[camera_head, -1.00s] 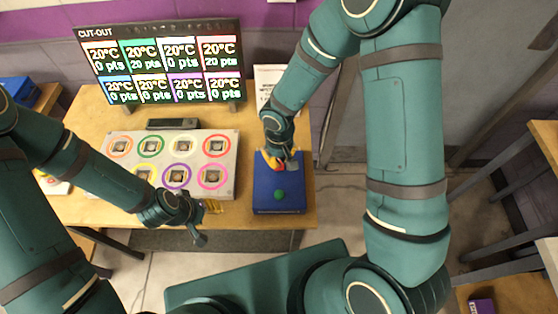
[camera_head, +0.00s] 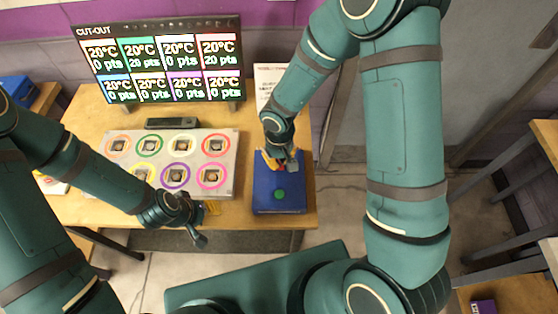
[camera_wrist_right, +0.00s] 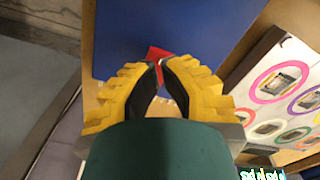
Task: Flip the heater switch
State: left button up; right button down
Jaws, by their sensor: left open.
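The blue box (camera_head: 279,207) sits on the table with a green button (camera_head: 280,194) on its top. In the right wrist view the box's blue top (camera_wrist_right: 200,30) fills the upper middle, with a red piece (camera_wrist_right: 158,53) on it, probably the switch lever. My right gripper (camera_head: 278,162) is over the far part of the box. In the wrist view its yellow fingertips (camera_wrist_right: 163,62) are nearly together at the red piece; I cannot tell whether they touch it. They partly hide it. My left gripper (camera_head: 206,222) is open at the table's front edge, left of the box.
A pale panel (camera_head: 232,160) with several coloured rings lies left of the box. A small dark block (camera_head: 172,123) lies behind it. A display (camera_head: 160,60) reading CUT-OUT stands at the back, next to a white sheet (camera_head: 265,80). Bare table lies between panel and box.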

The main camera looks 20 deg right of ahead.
pick_arm(q)
jog(key=shift+f+b, duration=0.4)
pick_arm(e)
jog(key=shift+f, duration=0.4)
